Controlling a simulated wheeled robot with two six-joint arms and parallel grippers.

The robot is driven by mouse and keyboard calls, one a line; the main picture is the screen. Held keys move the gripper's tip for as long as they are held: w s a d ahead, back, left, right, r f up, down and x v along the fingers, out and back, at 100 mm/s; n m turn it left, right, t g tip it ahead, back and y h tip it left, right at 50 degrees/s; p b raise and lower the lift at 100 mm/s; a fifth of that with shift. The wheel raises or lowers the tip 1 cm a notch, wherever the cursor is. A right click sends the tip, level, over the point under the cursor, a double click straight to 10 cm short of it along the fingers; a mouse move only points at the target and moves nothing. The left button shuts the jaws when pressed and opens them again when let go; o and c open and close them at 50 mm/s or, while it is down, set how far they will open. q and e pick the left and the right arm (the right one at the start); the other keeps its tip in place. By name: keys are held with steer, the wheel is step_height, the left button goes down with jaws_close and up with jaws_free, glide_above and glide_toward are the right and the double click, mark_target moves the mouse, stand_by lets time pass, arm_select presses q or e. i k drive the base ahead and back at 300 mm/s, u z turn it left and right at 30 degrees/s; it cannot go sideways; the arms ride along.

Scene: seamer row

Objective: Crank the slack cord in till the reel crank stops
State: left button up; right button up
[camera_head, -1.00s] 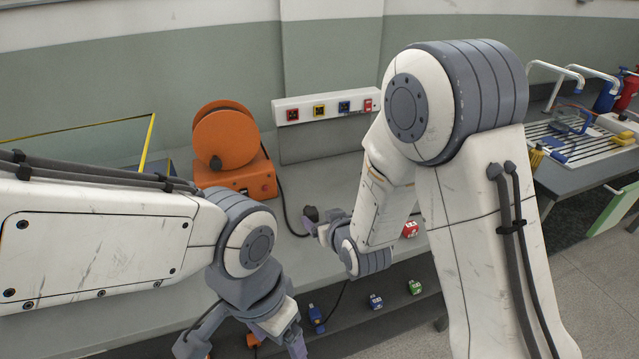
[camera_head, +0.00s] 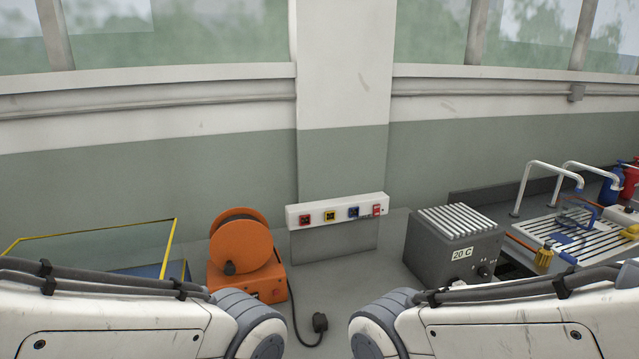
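The orange cord reel (camera_head: 242,252) stands on the bench left of centre, its round drum on an orange base box. A black cord (camera_head: 294,315) runs slack from the base's right side down the bench to a dark plug (camera_head: 320,322). The plug lies on the bench top. Both my arms reach in from the lower corners, but both grippers are below the picture's edge. Nothing touches the reel in this view.
A white socket strip (camera_head: 337,211) with coloured sockets is at the back. A grey box marked 20 C (camera_head: 452,252) stands right of it. A drainer with white taps (camera_head: 563,236) is farther right. A yellow-edged panel (camera_head: 95,232) is at left.

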mark_target(242, 242)
steer(key=z, duration=2.75)
steer(key=k, duration=1.9)
steer(key=u, duration=2.15)
